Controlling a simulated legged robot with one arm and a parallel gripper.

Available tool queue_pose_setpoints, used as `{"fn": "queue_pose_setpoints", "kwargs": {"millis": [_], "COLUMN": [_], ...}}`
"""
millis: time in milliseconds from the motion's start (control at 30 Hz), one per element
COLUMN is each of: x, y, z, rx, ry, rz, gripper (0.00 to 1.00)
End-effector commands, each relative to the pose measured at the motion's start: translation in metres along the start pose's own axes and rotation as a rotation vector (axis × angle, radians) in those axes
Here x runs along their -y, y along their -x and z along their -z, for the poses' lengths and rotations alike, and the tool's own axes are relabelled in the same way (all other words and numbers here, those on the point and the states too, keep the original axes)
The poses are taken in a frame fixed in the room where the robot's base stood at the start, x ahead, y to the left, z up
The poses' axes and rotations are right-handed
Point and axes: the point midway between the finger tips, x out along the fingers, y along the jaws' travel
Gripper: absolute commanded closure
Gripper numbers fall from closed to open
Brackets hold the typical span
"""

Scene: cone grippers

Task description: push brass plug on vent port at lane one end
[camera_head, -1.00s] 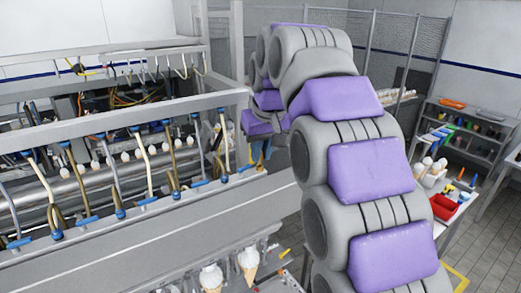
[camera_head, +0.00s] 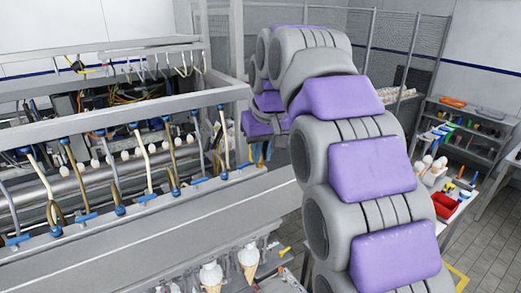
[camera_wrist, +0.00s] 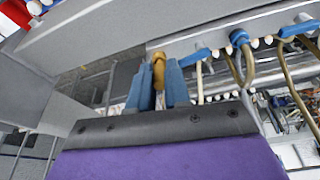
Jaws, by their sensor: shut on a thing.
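In the wrist view, my gripper (camera_wrist: 158,88) has blue fingers closed around a small brass plug (camera_wrist: 158,68). The plug stands between the fingers, its rounded end beyond their tips and overlapping the edge of the grey machine rail (camera_wrist: 110,38). I cannot tell whether it touches the rail. In the head view, my gripper (camera_head: 262,153) is small and partly hidden behind my arm, close to the right end of the machine. No vent port can be made out clearly; the spot at the plug's end is hidden.
The long machine carries hoses with blue fittings (camera_head: 120,210) along its rail. Ice cream cones (camera_head: 248,262) hang at its near side. A table with a red bin (camera_head: 445,205) and a tool shelf (camera_head: 470,130) stand right.

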Motion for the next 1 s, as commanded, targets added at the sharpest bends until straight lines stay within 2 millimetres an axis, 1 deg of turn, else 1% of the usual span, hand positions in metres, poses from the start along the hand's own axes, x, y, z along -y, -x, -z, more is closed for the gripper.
{"fn": "queue_pose_setpoints", "kwargs": {"millis": [200, 233, 500, 533, 1000], "x": [0.0000, 0.0000, 0.0013, 0.0016, 0.0063], "y": [-0.0053, -0.0050, -0.0040, -0.0039, -0.0029], "z": [-0.0019, -0.0017, -0.0015, -0.0017, -0.0015], "rx": [0.000, 0.000, -0.001, -0.001, -0.003], "ry": [0.000, 0.000, 0.001, 0.001, 0.004], "rz": [0.000, 0.000, 0.001, 0.001, 0.000], "gripper": [1.00, 0.81, 0.55, 0.53, 0.53]}}
